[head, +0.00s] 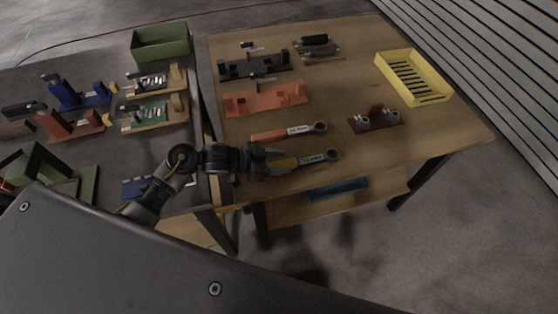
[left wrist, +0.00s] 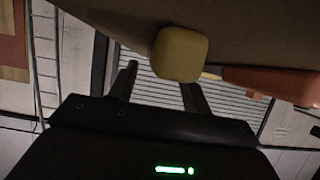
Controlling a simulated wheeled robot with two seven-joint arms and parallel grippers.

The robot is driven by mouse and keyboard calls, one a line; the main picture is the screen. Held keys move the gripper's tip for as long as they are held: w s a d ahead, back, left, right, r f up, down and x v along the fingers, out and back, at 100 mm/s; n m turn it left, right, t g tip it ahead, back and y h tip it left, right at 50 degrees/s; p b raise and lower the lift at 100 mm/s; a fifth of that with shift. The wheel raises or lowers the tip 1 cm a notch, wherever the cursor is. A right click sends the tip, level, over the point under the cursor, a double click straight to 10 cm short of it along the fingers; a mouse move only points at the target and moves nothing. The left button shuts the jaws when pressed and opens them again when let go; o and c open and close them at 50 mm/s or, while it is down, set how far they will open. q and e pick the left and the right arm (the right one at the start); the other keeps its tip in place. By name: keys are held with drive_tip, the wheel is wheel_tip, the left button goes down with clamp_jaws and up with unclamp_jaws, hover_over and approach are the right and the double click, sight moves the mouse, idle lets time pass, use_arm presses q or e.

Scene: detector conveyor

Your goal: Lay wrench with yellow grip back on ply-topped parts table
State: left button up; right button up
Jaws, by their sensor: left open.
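The wrench with the yellow grip (head: 318,158) lies on the ply-topped parts table (head: 410,150), near its front edge, with its ring end pointing right. My left gripper (head: 276,161) is at the grip end of this wrench in the head view and partly hides the grip. In the left wrist view the end of the yellow grip (left wrist: 180,54) shows between and just beyond the two open fingers (left wrist: 160,85). I cannot tell whether the fingers touch it. My right gripper is not in view.
A wrench with an orange grip (head: 285,133) lies just behind. A dark red fixture (head: 377,120), a yellow slotted tray (head: 413,78) and an orange fixture (head: 265,98) stand farther back. A darker table (head: 100,160) with fixtures and green bins is at left. The table's front right is clear.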

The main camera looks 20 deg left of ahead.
use_arm(q)
drive_tip(key=shift+s+f, duration=0.1)
drive_tip(key=shift+f, duration=0.05)
drive_tip(key=shift+r, duration=0.25)
drive_tip(key=v, duration=0.7)
drive_tip(key=shift+a+r, duration=0.15)
drive_tip(key=shift+r, duration=0.4)
